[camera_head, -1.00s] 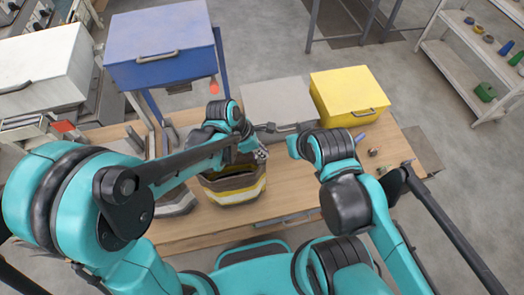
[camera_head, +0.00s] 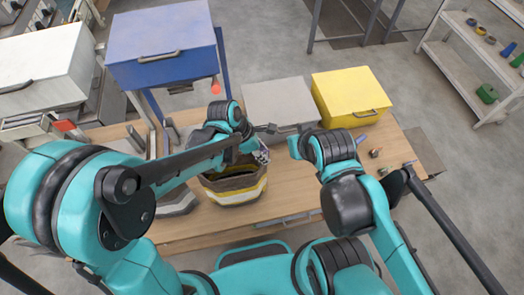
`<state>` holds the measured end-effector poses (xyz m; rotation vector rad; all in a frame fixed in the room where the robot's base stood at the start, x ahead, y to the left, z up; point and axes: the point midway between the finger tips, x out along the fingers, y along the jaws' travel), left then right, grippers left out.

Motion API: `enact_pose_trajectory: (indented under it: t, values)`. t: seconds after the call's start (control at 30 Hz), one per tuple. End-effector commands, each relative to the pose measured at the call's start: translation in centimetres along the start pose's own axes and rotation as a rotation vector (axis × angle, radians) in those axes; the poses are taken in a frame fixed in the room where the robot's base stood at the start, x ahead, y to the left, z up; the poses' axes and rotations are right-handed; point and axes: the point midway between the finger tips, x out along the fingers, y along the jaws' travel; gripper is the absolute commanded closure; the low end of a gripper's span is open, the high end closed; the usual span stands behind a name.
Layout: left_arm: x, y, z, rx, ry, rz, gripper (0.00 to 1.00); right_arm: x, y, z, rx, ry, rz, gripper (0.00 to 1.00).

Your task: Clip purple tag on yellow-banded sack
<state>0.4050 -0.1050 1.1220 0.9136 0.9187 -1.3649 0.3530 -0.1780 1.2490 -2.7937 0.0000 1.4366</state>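The yellow-banded sack (camera_head: 236,190) stands open on the wooden table, brown with yellow and white bands around its side. My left gripper (camera_head: 262,156) is at the far right part of the sack's rim, pointing down; its fingers are small and partly hidden, so I cannot tell whether they are open or shut. A small purple item (camera_head: 361,139), possibly the purple tag, lies on the table right of my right arm. My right gripper's fingers are not clearly visible; the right arm's wrist (camera_head: 300,147) points toward the grey box.
A grey box (camera_head: 280,101) and a yellow box (camera_head: 350,95) stand at the table's back. A blue box (camera_head: 160,45) stands raised at the back left. Small parts (camera_head: 375,152) lie at the right. The front right tabletop is clear.

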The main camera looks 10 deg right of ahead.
Motion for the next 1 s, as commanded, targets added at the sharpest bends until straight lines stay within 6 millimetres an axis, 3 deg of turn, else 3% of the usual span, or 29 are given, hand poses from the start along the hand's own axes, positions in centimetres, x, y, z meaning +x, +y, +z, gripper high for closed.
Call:
enact_pose_trajectory:
  t: [0.17, 0.6, 0.8, 1.0]
  values:
    - [-1.4, 0.0, 0.0, -0.001, -0.001, 0.001, 0.71, 0.0, 0.0, 0.0, 0.0, 0.0, 0.0, 1.0]
    - [-10.2, 0.0, 0.0, -0.002, 0.0, 0.0, 0.71, 0.0, 0.0, 0.0, 0.0, 0.0, 0.0, 1.0]
    - [-11.8, 0.0, -0.1, -0.001, 0.0, 0.0, 0.71, 0.0, 0.0, 0.0, 0.0, 0.0, 0.0, 1.0]
    - [-12.0, 0.0, 0.0, 0.0, 0.0, 0.0, 0.71, 0.0, 0.0, 0.0, 0.0, 0.0, 0.0, 1.0]
